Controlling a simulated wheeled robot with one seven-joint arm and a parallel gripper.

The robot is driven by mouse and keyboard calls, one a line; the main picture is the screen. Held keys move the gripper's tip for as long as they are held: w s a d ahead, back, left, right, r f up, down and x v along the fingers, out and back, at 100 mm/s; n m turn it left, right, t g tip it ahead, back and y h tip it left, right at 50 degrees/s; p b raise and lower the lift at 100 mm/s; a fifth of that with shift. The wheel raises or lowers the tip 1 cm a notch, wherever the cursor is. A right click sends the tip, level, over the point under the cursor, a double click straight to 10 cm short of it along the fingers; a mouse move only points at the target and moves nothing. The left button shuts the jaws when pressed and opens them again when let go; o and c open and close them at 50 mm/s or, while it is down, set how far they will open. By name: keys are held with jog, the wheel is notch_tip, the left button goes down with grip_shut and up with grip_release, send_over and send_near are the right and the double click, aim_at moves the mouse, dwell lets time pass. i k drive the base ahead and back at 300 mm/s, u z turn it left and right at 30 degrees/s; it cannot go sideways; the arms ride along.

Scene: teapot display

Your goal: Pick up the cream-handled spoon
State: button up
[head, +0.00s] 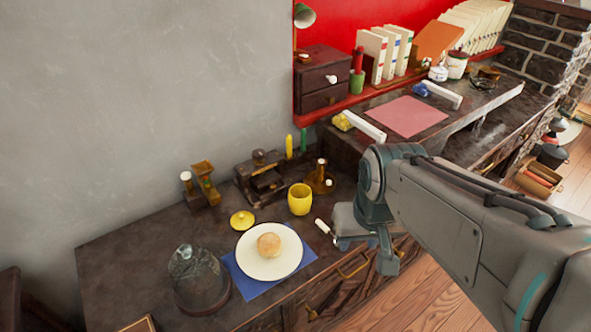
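A cream handle (322,226), likely that of the spoon, lies on the dark table at its front right, just right of the white plate. It slants down to the right, and its other end is hidden by or runs up to my gripper. My gripper (366,248) is at the table's front right edge, just right of the handle. One grey finger points down at its right side. The space between the fingers is not clear, so I cannot tell whether it is open or touches the spoon.
A white plate (248,261) with a bun (269,245) lies on a blue napkin (240,283). A yellow cup (300,199), a yellow lid (242,220) and a glass dome (199,279) stand nearby. A higher desk (463,116) is behind my arm.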

aim_at(320, 224)
jog(key=k, duration=0.5)
jog(key=z, duration=0.85)
jog(key=i, duration=0.8)
jog(key=u, duration=0.7)
